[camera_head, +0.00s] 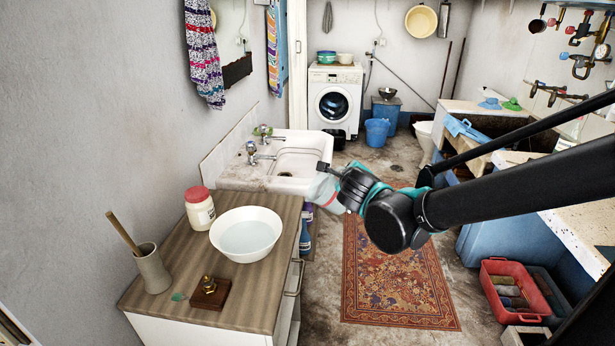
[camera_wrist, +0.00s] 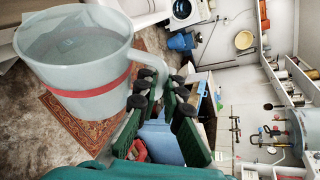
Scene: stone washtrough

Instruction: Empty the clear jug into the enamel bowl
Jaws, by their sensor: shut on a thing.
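The clear jug (camera_wrist: 85,75) has a red band and shows large in the wrist view, with a pale, clear content that looks like water. My gripper (camera_wrist: 160,92) is shut on its handle. In the head view the jug (camera_head: 326,192) hangs in the air beside the basin, partly hidden by my gripper (camera_head: 338,178). The white enamel bowl (camera_head: 243,256) stands on the wooden counter at the left, apart from the jug, to its left and nearer the camera. A pale, flat surface like water shows inside the bowl.
On the counter (camera_head: 205,326) stand a red-lidded jar (camera_head: 200,208), a pot with a wooden handle (camera_head: 152,270) and a brass piece on a wood block (camera_head: 209,292). A white basin with taps (camera_head: 300,150) lies behind. A patterned rug (camera_head: 390,290) covers the open floor.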

